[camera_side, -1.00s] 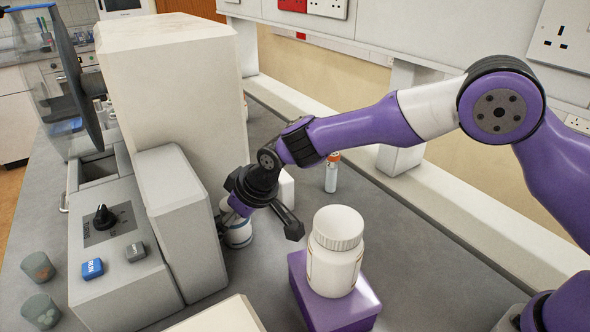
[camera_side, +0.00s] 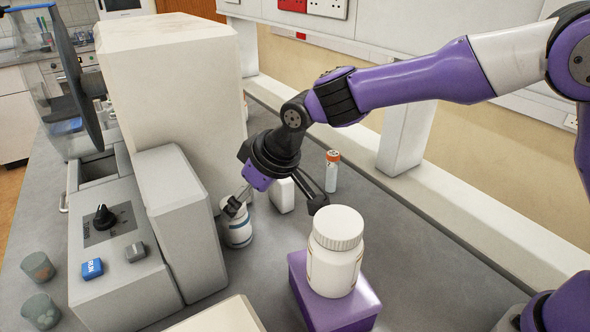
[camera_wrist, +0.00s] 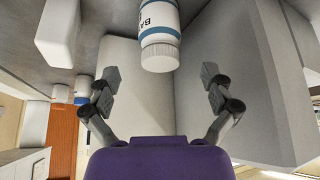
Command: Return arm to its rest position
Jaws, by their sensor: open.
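My gripper (camera_wrist: 158,88) is open and empty in the wrist view, its two fingers spread wide apart. In the side view my arm reaches in from the right, and the gripper (camera_side: 233,206) is tilted down above the bench, with a dark fingertip just over a small white bottle. This small bottle (camera_side: 238,231), with a blue band, stands upright on the bench beside the grey machine. In the wrist view the bottle (camera_wrist: 160,42) lies beyond the gap between the fingers, its white ribbed cap towards me.
A large white jar (camera_side: 334,265) stands on a purple block (camera_side: 338,311) in the foreground. The grey machine (camera_side: 180,215) borders the gripper on the left. A white container (camera_side: 282,195) and an orange-capped vial (camera_side: 332,171) stand behind.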

